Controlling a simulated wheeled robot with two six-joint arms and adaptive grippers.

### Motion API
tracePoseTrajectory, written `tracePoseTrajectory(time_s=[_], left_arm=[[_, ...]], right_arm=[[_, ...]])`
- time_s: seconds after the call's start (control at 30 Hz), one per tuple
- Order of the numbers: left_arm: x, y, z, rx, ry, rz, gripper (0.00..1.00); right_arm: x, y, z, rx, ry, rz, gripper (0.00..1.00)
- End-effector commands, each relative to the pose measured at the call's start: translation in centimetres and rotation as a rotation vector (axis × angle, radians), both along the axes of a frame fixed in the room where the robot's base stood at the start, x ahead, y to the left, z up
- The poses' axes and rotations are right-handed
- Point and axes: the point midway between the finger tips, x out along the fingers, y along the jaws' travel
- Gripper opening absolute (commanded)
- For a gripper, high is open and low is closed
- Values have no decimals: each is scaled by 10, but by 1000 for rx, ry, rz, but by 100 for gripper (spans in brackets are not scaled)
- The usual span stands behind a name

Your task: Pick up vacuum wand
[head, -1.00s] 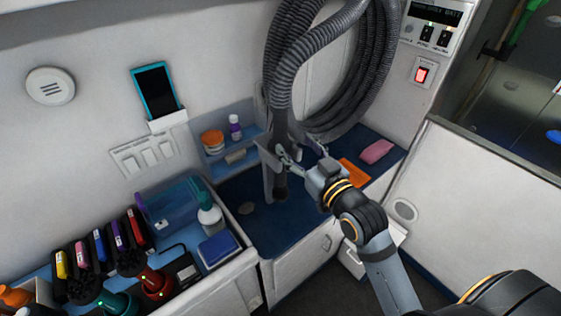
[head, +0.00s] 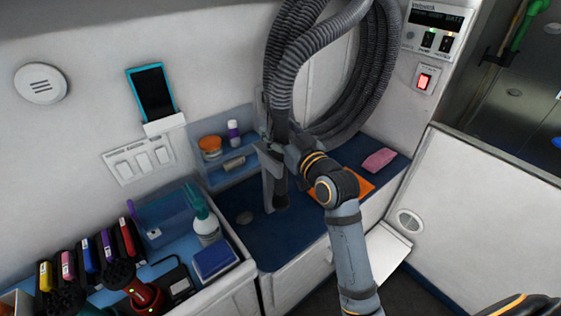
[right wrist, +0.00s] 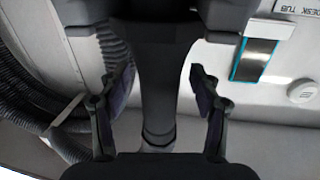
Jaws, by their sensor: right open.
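The vacuum wand (head: 279,192) is a dark grey tube hanging upright in a holder, below a thick ribbed hose, in the middle of the head view. In the right wrist view the wand (right wrist: 158,75) runs down the middle of the picture. My right gripper (head: 276,152) is at the wand, partly hidden by its own wrist. In the right wrist view its open fingers (right wrist: 160,95) stand on both sides of the wand, with gaps showing on each side. My left gripper is not in view.
The coiled hose (head: 375,75) hangs on the wall. A blue counter (head: 250,240) lies below, with a pink block (head: 379,160) and an orange cloth (head: 352,184). A low shelf (head: 240,165) stands left of the wand.

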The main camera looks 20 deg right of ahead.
Motion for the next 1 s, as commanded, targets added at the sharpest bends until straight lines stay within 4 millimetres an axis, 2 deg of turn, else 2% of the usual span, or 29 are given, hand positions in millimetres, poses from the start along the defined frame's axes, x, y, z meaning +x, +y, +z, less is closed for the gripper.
tracePoseTrajectory(time_s=[0.1, 0.13, 0.5, 0.6, 0.87, 1.0], left_arm=[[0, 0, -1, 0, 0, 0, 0], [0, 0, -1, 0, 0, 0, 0], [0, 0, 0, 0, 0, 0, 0], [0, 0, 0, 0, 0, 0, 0], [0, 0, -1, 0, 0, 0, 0], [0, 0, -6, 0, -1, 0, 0]], right_arm=[[0, 0, -1, 0, 0, 0, 64], [0, 0, -1, 0, 0, 0, 61], [-1, 0, -1, 0, 0, 0, 11], [-1, 0, -1, 0, 0, 0, 0], [-1, 0, 2, 0, -4, 0, 0], [-5, -2, 11, -3, -8, 0, 0]])
